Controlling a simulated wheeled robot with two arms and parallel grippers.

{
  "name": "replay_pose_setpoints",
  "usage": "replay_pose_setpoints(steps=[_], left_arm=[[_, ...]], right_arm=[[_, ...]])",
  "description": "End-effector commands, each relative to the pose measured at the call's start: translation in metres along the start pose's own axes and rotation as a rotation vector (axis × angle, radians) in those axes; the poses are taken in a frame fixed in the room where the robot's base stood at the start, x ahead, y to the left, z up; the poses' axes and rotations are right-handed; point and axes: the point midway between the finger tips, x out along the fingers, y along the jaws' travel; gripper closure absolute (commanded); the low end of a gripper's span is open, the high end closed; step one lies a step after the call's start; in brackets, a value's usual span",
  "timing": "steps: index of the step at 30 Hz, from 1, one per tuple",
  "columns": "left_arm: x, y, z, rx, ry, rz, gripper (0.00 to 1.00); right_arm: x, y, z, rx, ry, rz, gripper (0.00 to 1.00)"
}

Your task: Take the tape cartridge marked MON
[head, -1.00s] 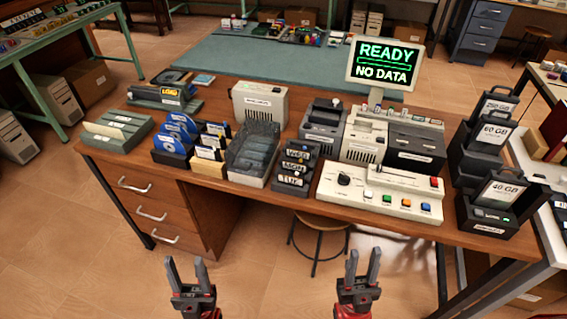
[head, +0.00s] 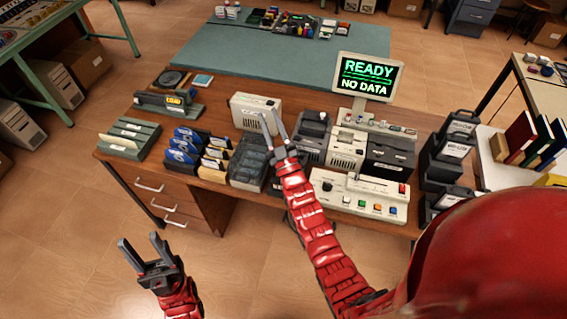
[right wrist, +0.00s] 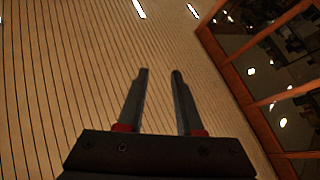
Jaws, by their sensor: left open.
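The dark tape rack (head: 274,186) stands on the desk, right of the grey tray (head: 246,172). My right arm covers most of it, and no MON label can be read now. My right gripper (head: 270,116) is above this part of the desk with its fingers pointing up and away. In the right wrist view the right gripper (right wrist: 160,75) is open and empty, with only wall or ceiling beyond. My left gripper (head: 138,238) is open and empty, low in front of the desk's drawers.
A white console (head: 345,204) with coloured buttons sits right of the arm. The monitor (head: 368,76) reads READY, NO DATA. Dark drive units (head: 390,162) stand behind the console. Blue disks (head: 184,146) are left of the tray. The floor before the drawers is clear.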

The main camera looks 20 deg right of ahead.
Motion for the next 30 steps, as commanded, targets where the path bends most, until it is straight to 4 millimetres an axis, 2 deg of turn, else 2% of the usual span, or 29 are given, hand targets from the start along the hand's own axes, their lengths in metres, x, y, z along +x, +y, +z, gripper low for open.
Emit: replay_pose_setpoints(steps=[1,2,3,6,9,13,16,19,24,27,30], left_arm=[[0.004,0.0,-0.001,0.0,0.0,0.0,0.5],[0.004,0.0,-0.001,0.0,0.0,0.0,0.5],[0.004,0.0,-0.001,0.0,0.0,0.0,0.5],[0.004,0.0,-0.001,0.0,0.0,0.0,0.5],[0.003,0.0,0.0,0.0,0.0,0.0,0.5],[0.003,0.0,0.0,0.0,0.0,0.0,0.5],[0.003,0.0,0.0,0.0,0.0,0.0,0.5],[0.003,0.0,-0.001,0.0,0.0,0.0,0.5],[0.003,0.0,-0.001,0.0,0.0,0.0,0.5],[0.003,0.0,-0.001,0.0,0.0,0.0,0.5],[0.003,0.0,0.0,0.0,0.0,0.0,0.5]], right_arm=[[0.023,-0.004,0.019,-0.042,-0.09,-0.034,0.65],[0.033,-0.007,0.035,-0.073,-0.155,-0.058,0.65],[0.044,-0.012,0.057,-0.114,-0.244,-0.094,0.65],[0.064,-0.018,0.105,-0.211,-0.464,-0.187,0.65],[0.072,-0.019,0.143,-0.296,-0.679,-0.29,0.65],[0.066,-0.014,0.175,-0.381,-0.952,-0.445,0.65],[0.051,-0.008,0.18,-0.42,-1.149,-0.582,0.65],[0.029,-0.003,0.171,-0.426,-1.335,-0.741,0.65],[-0.009,0.002,0.13,-0.383,-1.563,-1.008,0.65],[-0.025,0.004,0.106,-0.348,-1.638,-1.123,0.65],[-0.036,0.004,0.092,-0.324,-1.676,-1.194,0.65]])
